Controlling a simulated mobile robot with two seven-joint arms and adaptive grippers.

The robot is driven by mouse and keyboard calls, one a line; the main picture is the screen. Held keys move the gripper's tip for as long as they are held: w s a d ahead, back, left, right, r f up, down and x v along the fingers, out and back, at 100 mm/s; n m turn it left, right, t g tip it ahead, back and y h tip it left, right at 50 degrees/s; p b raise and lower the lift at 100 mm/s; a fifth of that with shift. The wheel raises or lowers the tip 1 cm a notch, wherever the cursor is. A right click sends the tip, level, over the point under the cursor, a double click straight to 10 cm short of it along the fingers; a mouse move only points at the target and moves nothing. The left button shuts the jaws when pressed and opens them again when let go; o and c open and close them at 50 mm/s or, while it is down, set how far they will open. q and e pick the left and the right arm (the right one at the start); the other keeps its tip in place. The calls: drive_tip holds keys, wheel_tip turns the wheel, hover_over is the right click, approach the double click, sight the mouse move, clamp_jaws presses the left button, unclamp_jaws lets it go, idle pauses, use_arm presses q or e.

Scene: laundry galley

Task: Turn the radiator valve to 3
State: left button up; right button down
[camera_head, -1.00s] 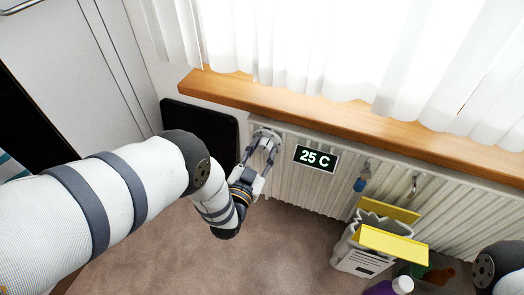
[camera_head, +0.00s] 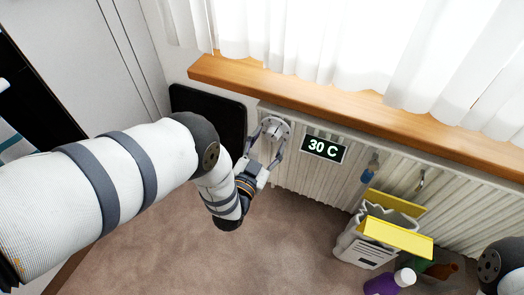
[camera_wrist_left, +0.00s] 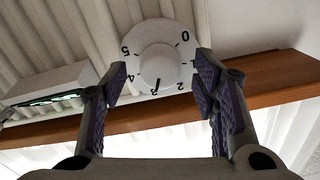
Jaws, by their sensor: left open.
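The radiator valve (camera_head: 275,127) is a round pale dial at the left end of the white radiator (camera_head: 305,180). In the left wrist view the dial (camera_wrist_left: 160,62) appears upside down, with numbers 0 to 5 around a white centre knob. A dark mark sits at the 3 position; I cannot clearly tell pointer from numeral. My left gripper (camera_head: 267,146) is open in front of the dial. In the wrist view its fingertips (camera_wrist_left: 161,84) stand on either side of the dial, with visible gaps to the knob. My right gripper is out of view.
A display (camera_head: 323,147) on the radiator reads 30 C. A wooden sill (camera_head: 340,100) runs above the radiator. A white container with yellow flaps (camera_head: 395,235) and a purple bottle (camera_head: 385,284) stand on the floor at right. A dark panel (camera_head: 210,115) stands left of the radiator.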

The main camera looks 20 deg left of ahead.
use_arm(q)
drive_tip(key=s, duration=1)
drive_tip(key=shift+s+a, duration=0.15)
drive_tip(key=shift+s, duration=0.1)
